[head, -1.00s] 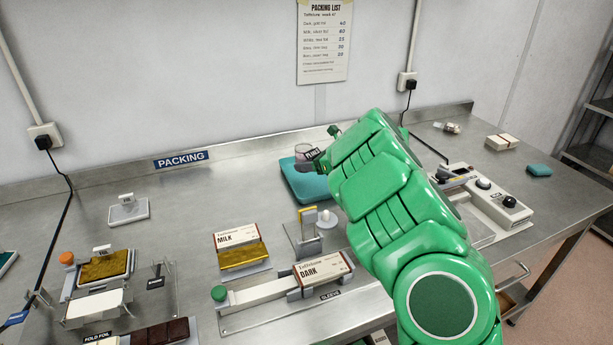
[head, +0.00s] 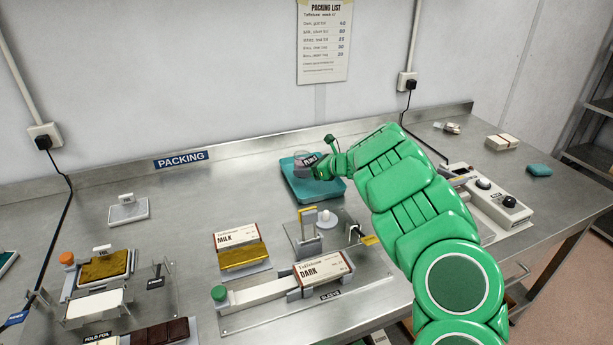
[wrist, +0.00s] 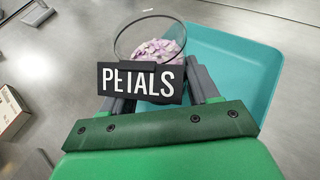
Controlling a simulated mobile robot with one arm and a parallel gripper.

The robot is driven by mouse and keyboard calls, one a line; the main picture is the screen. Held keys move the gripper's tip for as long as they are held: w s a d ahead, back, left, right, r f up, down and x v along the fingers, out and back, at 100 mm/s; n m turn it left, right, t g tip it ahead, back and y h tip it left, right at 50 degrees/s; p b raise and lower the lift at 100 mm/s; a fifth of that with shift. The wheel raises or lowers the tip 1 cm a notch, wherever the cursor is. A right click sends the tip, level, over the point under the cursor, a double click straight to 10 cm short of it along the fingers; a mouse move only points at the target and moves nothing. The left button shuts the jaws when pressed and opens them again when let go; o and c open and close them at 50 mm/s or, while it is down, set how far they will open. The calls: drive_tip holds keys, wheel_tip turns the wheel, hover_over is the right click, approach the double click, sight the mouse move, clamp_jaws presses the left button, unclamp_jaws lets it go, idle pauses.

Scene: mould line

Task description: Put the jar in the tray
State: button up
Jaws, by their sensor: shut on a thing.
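The jar (wrist: 158,50) is clear glass with pale purple petals inside and a black PETALS label on its near side. My gripper (wrist: 162,88) is shut on the jar, its fingers at either side behind the label. The teal tray (wrist: 262,70) lies under and to the right of the jar in the wrist view. In the head view the jar (head: 301,159) appears over the left part of the tray (head: 325,190), with my gripper (head: 314,165) at its right side. I cannot tell whether the jar's base touches the tray floor.

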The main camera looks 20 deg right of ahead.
drive_tip(key=shift+f, duration=1.5)
drive_tip(key=o, duration=1.1)
drive_tip(key=shift+f, duration=0.1)
drive_tip(key=shift+o, duration=0.2)
drive_tip(key=v, duration=1.2)
